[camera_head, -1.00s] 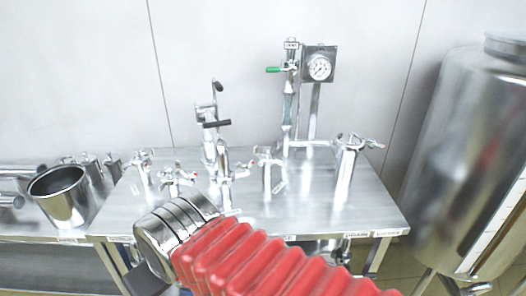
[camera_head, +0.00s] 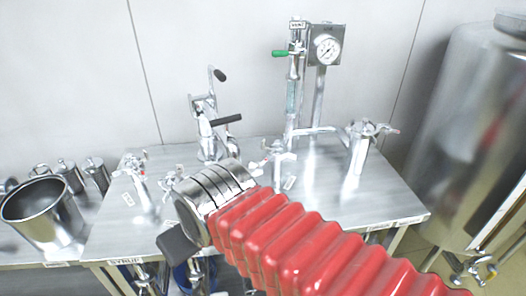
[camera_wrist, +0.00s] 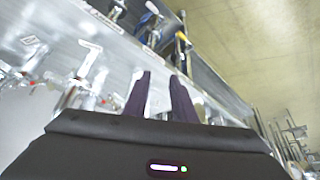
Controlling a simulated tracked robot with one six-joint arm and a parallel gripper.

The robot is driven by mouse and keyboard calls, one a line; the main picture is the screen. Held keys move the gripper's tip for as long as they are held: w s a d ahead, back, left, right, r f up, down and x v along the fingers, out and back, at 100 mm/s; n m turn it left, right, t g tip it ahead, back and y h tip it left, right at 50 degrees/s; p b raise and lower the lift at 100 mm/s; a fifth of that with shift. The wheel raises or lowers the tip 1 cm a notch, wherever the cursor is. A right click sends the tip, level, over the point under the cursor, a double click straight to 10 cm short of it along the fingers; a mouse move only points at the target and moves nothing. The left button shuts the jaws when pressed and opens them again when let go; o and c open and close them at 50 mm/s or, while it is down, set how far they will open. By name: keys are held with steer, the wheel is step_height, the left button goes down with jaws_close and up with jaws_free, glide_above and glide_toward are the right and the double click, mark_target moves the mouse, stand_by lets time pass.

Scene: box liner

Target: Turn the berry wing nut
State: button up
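Several upright steel fittings with small wing-shaped handles stand on the steel table (camera_head: 330,205). One is at the left (camera_head: 136,180), one in the middle (camera_head: 279,160) and one at the right (camera_head: 360,145). Small white tags beside them are too small to read, so I cannot tell which wing nut is berry. My gripper shows in the wrist view (camera_wrist: 161,78) with two dark fingers apart and nothing visible between them. In the head view, only a dark part of its end shows, in front of the table's left front area. My red-sleeved arm hides part of the table.
A lever device (camera_head: 210,125) and a column with a green handle and a gauge (camera_head: 326,48) stand at the back. A steel pot (camera_head: 42,215) stands at the left, with small canisters behind it. A large tank (camera_head: 455,130) is at the right.

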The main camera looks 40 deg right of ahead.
step_height(320, 180, up, 10)
steer(key=m+g+y, duration=0.3)
steer(key=m+g, duration=0.1)
steer(key=m, duration=1.3)
glide_above(258, 164)
steer(key=a, duration=0.5)
steer(key=s+d+f+m+y, duration=0.1)
steer(key=d+m, duration=0.3)
steer(key=d, duration=0.7)
steer(key=shift+s+d+f, duration=0.15)
steer(key=shift+s+d, duration=0.1)
steer(key=shift+d, duration=0.15)
steer(key=shift+f, duration=0.1)
steer(key=x, duration=1.3)
steer(key=shift+s+a+f, duration=0.15)
steer(key=shift+a+f, duration=0.1)
steer(key=shift+a, duration=0.1)
steer(key=shift+c, duration=0.4)
